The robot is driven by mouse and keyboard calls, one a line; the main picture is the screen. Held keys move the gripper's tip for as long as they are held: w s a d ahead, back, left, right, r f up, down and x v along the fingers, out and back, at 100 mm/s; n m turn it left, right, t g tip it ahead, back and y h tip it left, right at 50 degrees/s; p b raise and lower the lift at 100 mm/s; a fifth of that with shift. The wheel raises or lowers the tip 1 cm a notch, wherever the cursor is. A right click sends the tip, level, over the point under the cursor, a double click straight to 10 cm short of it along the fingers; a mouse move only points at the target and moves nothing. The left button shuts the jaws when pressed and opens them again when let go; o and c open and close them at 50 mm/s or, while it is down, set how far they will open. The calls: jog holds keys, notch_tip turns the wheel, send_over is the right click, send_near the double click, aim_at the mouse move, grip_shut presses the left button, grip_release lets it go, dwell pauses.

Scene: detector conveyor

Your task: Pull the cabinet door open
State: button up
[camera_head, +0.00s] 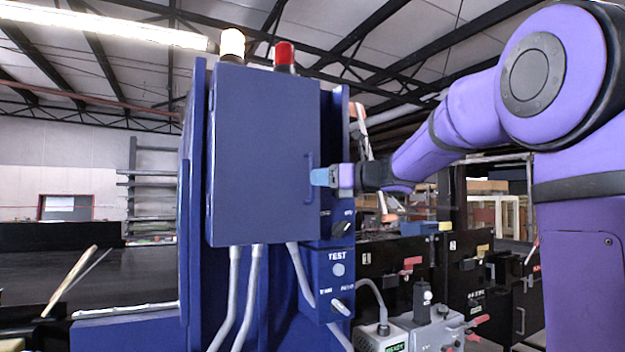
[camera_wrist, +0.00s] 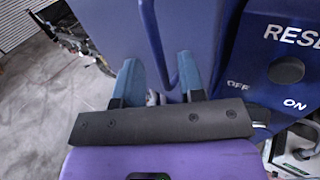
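The cabinet door (camera_head: 262,150) is a flat dark blue panel on the blue cabinet, and it looks closed. Its thin upright bar handle (camera_head: 309,178) is near the door's right edge. My gripper (camera_head: 320,177) reaches in from the right with its light blue fingertips at the handle. In the wrist view, the two fingers of my gripper (camera_wrist: 158,75) are apart, with the blue handle (camera_wrist: 154,42) running between them. I see no clear contact on both sides; the far fingertips are partly hidden in the head view.
A switch panel (camera_head: 338,270) with knobs sits below and right of the door. Grey conduits (camera_head: 252,295) run down from the cabinet. A red lamp (camera_head: 285,56) and a white lamp (camera_head: 232,44) stand on top. Open space lies left of the cabinet.

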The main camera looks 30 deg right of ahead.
aim_at(312, 196)
jog(key=shift+x, duration=1.6)
grip_shut()
jog(key=shift+s, duration=0.15)
